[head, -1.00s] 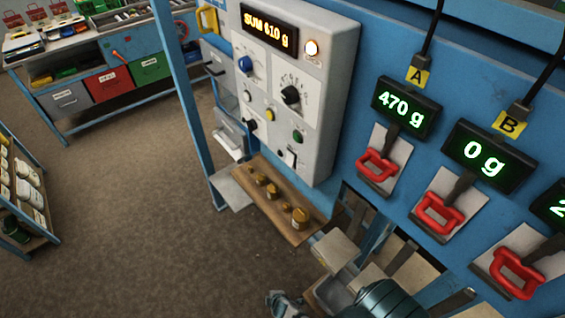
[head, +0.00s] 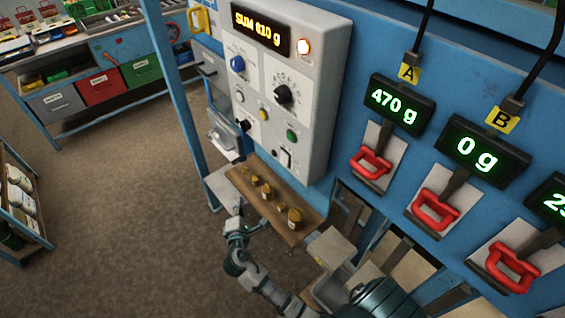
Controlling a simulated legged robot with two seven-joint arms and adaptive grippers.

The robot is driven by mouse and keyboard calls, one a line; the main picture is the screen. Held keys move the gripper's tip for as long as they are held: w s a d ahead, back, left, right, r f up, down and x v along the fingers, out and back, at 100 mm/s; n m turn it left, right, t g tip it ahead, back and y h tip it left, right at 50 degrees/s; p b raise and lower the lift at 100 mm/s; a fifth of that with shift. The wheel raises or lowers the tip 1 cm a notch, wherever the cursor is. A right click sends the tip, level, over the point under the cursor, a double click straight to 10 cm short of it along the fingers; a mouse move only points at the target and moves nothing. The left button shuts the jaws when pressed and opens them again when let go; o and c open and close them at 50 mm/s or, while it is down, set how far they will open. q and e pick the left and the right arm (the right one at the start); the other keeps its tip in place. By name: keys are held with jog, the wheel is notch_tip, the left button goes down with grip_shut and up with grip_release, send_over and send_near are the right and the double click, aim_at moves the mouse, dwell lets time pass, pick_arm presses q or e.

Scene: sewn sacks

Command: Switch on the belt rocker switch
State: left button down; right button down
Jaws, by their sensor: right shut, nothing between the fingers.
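A grey control box (head: 318,100) hangs on the blue wall with a lit "SUM 610 g" display, knobs and buttons. Low on its front is a small dark rocker-like switch (head: 286,157) on a pale plate. Its label and position are too small to read, so I cannot tell whether it is the belt switch. My right gripper (head: 238,217) is shut and empty. It shows at the left end of the wooden weight shelf, below and left of the box, apart from the switch. My left gripper is not in view.
The wooden shelf (head: 246,197) below the box holds several brass weights (head: 294,218). Red handles (head: 372,163) and green displays (head: 400,104) line the wall at right. A workbench with coloured bins (head: 100,86) stands at the far left. The floor between is clear.

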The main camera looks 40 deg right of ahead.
aim_at(284, 158)
jog(key=s+d+r+m+h, duration=0.1)
jog(key=s+r+h, duration=0.1)
jog(key=r, duration=0.5)
jog(key=s+d+r+h, duration=0.2)
jog(key=r, duration=0.5)
jog(key=shift+r+m+h, duration=0.15)
jog(key=shift+m+h, duration=0.25)
jog(key=shift+s+d, duration=0.1)
jog(key=shift+d, duration=0.05)
jog(key=d+f, duration=0.1)
jog(key=d, duration=0.7)
jog(key=shift+w+d+f, duration=0.15)
jog(key=shift+w+d, duration=0.15)
jog(key=shift+w, duration=0.05)
